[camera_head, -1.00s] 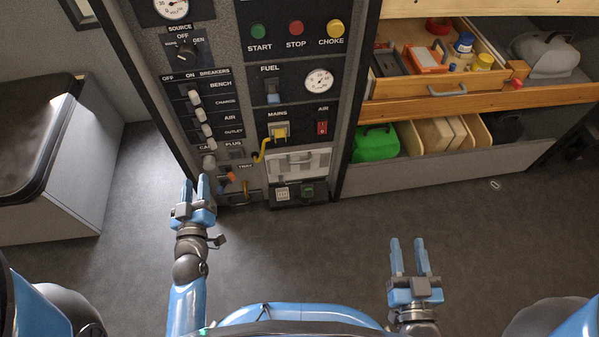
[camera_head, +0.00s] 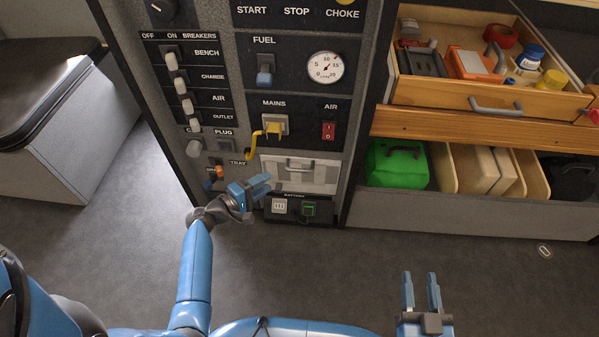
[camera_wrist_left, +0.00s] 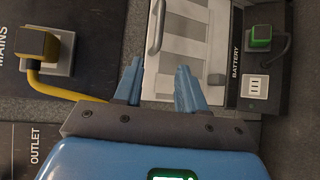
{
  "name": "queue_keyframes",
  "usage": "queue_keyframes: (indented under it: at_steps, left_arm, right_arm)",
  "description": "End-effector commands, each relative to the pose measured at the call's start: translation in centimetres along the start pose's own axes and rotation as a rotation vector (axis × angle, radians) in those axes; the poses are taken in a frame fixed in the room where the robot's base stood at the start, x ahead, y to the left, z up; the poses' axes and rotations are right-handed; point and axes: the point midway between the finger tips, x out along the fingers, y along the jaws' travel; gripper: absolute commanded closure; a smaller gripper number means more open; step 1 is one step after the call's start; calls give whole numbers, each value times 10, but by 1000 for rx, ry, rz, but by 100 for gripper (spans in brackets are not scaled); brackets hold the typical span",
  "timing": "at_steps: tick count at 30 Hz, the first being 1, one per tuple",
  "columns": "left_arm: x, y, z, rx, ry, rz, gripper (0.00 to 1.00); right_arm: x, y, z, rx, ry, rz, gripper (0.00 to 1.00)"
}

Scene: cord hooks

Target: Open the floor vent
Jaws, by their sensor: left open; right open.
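I cannot tell for certain which thing is the floor vent. A pale panel with a bar handle (camera_head: 300,172) sits low on the control cabinet and looks closed. It also shows in the left wrist view (camera_wrist_left: 190,70), beyond the fingers. A small pale oval fitting (camera_head: 545,251) lies in the floor at the right. My left gripper (camera_head: 266,187) is open and empty, pointing right at the panel's lower left corner. In the left wrist view its fingers (camera_wrist_left: 157,85) are apart, one overlapping the panel. My right gripper (camera_head: 421,290) is open and empty above the floor.
A yellow cord (camera_head: 252,145) runs from the mains plug. The battery panel (camera_head: 293,208) is below the pale panel. An open wooden drawer (camera_head: 440,93) holds tools and jars. A green case (camera_head: 395,165) stands in the lower shelf.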

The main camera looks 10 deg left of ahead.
Motion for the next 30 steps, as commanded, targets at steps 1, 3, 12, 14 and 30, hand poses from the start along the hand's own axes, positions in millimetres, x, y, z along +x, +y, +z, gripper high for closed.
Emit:
queue_keyframes:
  at_steps: [1, 3, 12, 14, 30]
  left_arm:
    - [0, 1, 6, -20, -31, 10, 60]
    - [0, 3, 13, -35, -64, 21, 60]
    - [24, 1, 22, -42, -95, 19, 60]
    - [33, 1, 22, -43, -94, 19, 60]
    - [102, 3, 28, -42, -90, 17, 60]
  right_arm:
    - [0, 0, 0, 0, -1, 0, 57]
    - [0, 0, 0, 0, -1, 0, 57]
    - [0, 0, 13, 0, -1, 1, 57]
    - [0, 0, 17, 0, -1, 0, 57]
    - [1, 0, 46, 0, -1, 0, 57]
